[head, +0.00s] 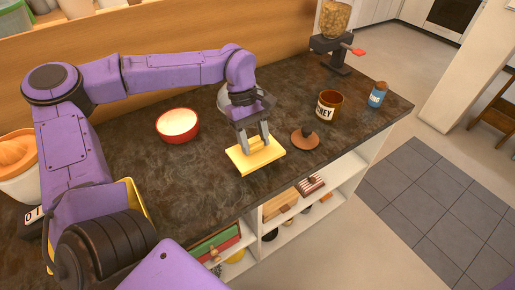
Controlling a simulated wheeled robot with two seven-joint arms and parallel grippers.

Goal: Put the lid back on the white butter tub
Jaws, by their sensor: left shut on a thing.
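A pale yellow, flat rectangular piece (246,161), which looks like the tub's lid, is at the middle of the dark counter. My left gripper (253,148) points down over it, shut on its raised middle part. I cannot tell whether the piece rests on something or hangs just above the counter. No white butter tub can be made out; anything beneath the yellow piece is hidden. My right gripper is not in view.
A red bowl (178,138) with white contents stands to the left. A brown knobbed lid (305,141), a honey pot (328,106) and a blue jar (377,97) stand to the right. A dispenser (335,25) is behind. The dark counter (200,180) is bare in front, above open shelves.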

